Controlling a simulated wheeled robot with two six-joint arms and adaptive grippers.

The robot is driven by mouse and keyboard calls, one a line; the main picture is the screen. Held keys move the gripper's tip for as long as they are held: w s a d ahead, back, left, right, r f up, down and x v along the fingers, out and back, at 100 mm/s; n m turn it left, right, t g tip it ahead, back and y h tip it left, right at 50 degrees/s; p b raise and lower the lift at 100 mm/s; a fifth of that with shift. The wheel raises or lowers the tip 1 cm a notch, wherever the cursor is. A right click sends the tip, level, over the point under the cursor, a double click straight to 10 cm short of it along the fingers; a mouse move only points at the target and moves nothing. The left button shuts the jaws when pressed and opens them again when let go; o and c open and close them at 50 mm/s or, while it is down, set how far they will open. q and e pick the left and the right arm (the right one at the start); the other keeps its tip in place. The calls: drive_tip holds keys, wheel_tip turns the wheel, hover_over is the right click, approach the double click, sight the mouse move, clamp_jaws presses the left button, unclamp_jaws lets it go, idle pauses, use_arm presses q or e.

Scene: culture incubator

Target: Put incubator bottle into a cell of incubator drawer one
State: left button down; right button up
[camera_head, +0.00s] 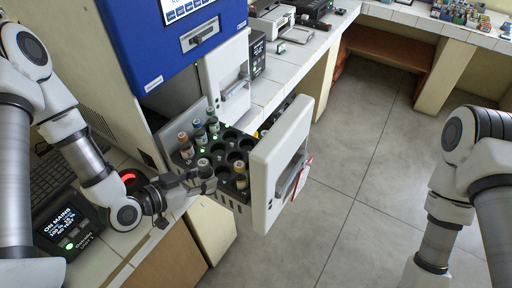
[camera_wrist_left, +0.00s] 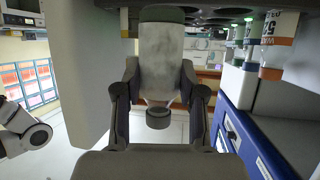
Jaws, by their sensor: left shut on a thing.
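The incubator bottle (camera_wrist_left: 161,60) is a pale grey-white cylinder with a dark cap, seen upside down in the left wrist view. My left gripper (camera_head: 203,177) is shut on it near the cap end. In the head view the bottle (camera_head: 204,163) shows small between the fingers, at the near side of the open drawer's dark rack. Its lower part is hidden there, so I cannot tell whether it is inside a cell. The open incubator drawer (camera_head: 265,184) has a white front and a rack of round cells, several empty. My right gripper is out of view.
Several bottles stand in the rack, including an orange-capped one (camera_head: 183,143) at left and a yellow-capped one (camera_head: 240,171) by the drawer front. Another white drawer front (camera_head: 224,78) is behind. A display unit (camera_head: 68,225) stands left. Open floor (camera_head: 345,210) lies right.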

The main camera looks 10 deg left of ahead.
use_arm(q)
drive_tip(key=b, duration=0.4)
drive_tip(key=w+b, duration=0.1)
drive_tip(key=b, duration=0.3)
drive_tip(key=shift+w+a+f, duration=0.15)
drive_tip(key=shift+a+f, duration=0.15)
drive_tip(key=shift+f, duration=0.05)
drive_tip(key=b+x, duration=0.1)
drive_tip(key=x, duration=0.3)
drive_tip(key=w+a+b+x, duration=0.1)
drive_tip(key=x, duration=0.3)
drive_tip(key=a+r+b+x, duration=0.1)
drive_tip(key=x, duration=0.3)
drive_tip(key=shift+w+d+f, duration=0.15)
drive_tip(key=shift+w, duration=0.7)
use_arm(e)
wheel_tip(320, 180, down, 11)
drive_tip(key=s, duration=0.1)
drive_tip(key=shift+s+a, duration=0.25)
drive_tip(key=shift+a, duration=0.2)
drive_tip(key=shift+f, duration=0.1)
use_arm(q)
drive_tip(key=c, duration=0.7)
unclamp_jaws()
drive_tip(key=shift+f, duration=0.1)
